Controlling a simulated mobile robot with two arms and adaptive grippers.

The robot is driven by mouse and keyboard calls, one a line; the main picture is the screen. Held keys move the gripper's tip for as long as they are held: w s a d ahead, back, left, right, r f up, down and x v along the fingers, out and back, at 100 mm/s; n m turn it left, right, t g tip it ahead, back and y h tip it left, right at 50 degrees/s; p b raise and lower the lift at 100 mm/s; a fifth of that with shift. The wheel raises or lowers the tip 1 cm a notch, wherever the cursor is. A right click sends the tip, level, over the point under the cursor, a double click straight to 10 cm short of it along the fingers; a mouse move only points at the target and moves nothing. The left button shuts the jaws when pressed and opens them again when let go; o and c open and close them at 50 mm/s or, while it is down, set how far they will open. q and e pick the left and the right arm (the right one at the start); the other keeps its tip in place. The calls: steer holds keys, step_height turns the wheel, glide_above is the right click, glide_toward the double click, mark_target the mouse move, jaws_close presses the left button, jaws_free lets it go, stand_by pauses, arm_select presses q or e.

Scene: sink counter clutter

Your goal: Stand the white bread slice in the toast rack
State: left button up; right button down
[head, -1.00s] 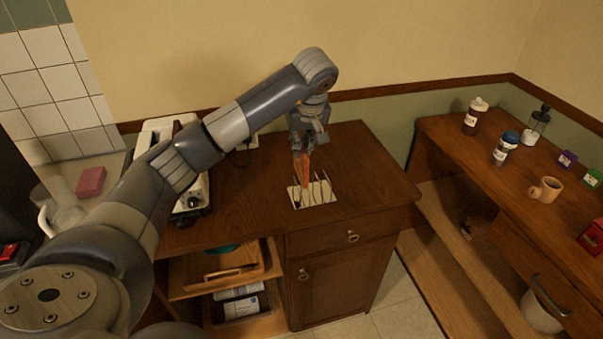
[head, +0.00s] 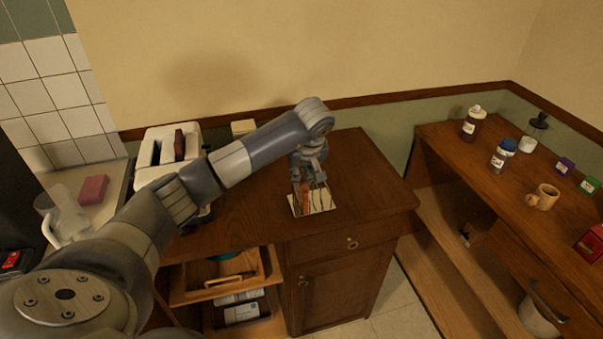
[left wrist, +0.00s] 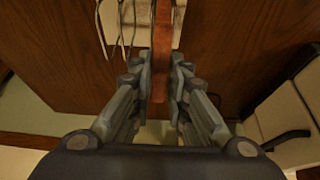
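My left gripper (head: 306,178) points down over the toast rack and is shut on a bread slice (head: 305,191). The slice shows edge-on as an upright orange-brown strip, so its faces cannot be seen. In the left wrist view the slice (left wrist: 162,40) runs between the two fingers (left wrist: 161,72). The toast rack (head: 325,207) has a pale base and thin wire dividers, and stands on the wooden counter. The slice is low at the rack's left part, among or beside the wires; I cannot tell whether it touches the base. My right gripper is out of view.
A white toaster (head: 150,145) with a dark brown slice (head: 179,144) in one slot stands left, behind my arm. A pink sponge (head: 93,188) and a clear jug (head: 64,218) are further left. The counter right of the rack is clear.

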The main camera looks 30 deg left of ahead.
arm_select(q)
steer(key=shift+o, duration=0.7)
